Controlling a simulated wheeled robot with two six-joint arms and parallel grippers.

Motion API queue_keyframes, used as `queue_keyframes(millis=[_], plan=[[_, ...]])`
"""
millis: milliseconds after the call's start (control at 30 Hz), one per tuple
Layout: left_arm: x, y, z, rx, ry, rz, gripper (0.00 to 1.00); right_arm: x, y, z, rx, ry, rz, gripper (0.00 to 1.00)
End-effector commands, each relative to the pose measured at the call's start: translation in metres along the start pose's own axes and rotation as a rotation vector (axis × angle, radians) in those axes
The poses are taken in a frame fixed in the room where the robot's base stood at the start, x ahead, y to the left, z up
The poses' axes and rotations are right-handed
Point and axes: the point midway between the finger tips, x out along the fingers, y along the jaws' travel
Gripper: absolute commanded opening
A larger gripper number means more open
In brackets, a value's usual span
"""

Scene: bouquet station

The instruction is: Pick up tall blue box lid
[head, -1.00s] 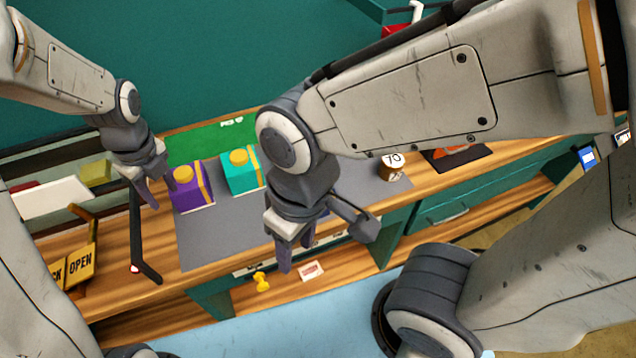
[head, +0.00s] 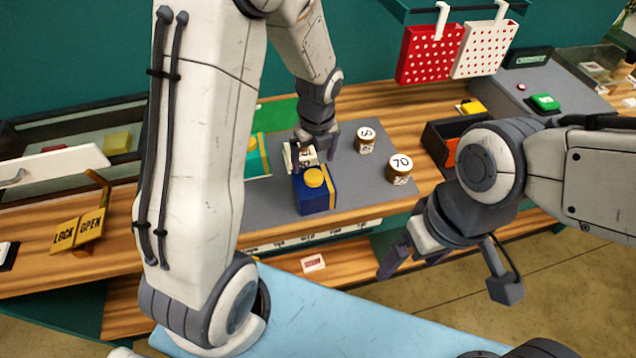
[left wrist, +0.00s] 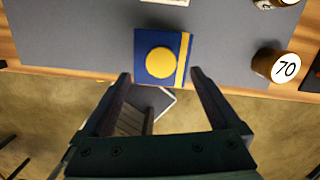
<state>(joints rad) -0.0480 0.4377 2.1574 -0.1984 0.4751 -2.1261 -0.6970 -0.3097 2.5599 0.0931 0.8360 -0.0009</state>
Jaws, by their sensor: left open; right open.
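The tall blue box (head: 303,202) has a yellow stripe and a round yellow knob on its lid (head: 314,177). It stands upright on the grey mat near its front edge. The blue lid with its knob also shows in the left wrist view (left wrist: 146,41). My left gripper (head: 313,158) is open and empty, close to the far side of the box in the head view. In the left wrist view the open fingers (left wrist: 160,78) point at the box, one toward each side of it. My right gripper (head: 447,277) is open and empty, right of the box in front of the counter.
Two brown jars, one marked 70 (head: 400,170), stand right of the box. A teal box (head: 257,157) is partly hidden behind my left arm. A white card or block sits just behind the blue box. A lock/open sign (head: 78,232) stands at left.

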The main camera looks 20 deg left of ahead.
Motion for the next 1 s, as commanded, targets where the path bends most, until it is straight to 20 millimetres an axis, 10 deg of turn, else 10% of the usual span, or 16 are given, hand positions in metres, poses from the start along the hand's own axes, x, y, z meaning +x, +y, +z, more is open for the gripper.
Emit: queue_keyframes(millis=[767, 1000], plan=[[0.06, -0.003, -0.003, 0.003, -0.001, -0.003, 0.96, -0.012, -0.001, -0.001, -0.002, 0.0, 0.0, 0.9], [0.06, -0.003, -0.003, 0.003, -0.001, -0.002, 0.16, -0.012, -0.001, -0.001, -0.002, 0.0, 0.0, 0.9]])
